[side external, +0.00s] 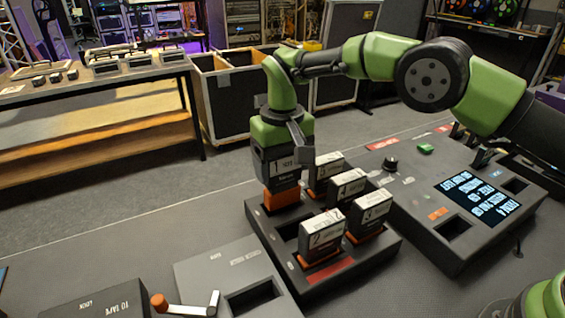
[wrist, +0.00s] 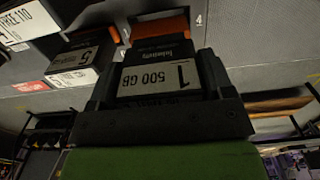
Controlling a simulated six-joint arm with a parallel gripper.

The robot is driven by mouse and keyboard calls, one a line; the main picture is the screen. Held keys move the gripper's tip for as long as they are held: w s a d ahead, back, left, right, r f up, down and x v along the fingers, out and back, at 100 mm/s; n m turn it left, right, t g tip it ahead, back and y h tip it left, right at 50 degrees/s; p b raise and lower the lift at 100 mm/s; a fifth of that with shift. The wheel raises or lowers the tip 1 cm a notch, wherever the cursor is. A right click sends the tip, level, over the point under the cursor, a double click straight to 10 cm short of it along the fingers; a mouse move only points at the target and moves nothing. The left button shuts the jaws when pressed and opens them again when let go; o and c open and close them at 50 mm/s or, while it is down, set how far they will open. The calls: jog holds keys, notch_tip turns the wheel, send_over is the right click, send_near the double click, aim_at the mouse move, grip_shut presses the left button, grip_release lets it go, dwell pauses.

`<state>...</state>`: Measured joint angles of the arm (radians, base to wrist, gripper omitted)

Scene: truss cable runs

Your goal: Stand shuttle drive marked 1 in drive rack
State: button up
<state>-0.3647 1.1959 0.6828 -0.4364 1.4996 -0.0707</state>
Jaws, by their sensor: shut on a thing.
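The shuttle drive marked 1 (side external: 281,196) is dark with a white label and an orange lower end, held roughly upright. My gripper (side external: 281,165) is shut on it. In the wrist view the drive's "1 500 GB" label (wrist: 158,76) shows upside down between the fingers of my gripper (wrist: 159,85). The drive rack (side external: 330,284) is a dark block on the table. The drive's orange end is over or at the rack's back left corner; I cannot tell whether it is in a slot, as the opening there is hidden.
The drive marked 2 (side external: 322,238), one marked 3 (side external: 371,211), one marked 4 (side external: 347,188) and another behind (side external: 327,168) stand in the rack close by. A console with a screen (side external: 476,200) is right. A panel with an orange-knobbed crank (side external: 190,305) is front left.

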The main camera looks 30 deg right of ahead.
aim_at(282, 181)
jog(key=shift+f, duration=2.05)
dwell(1.4)
jog(key=o, duration=1.1)
jog(key=shift+r, duration=0.1)
jog(key=shift+r, duration=3.65)
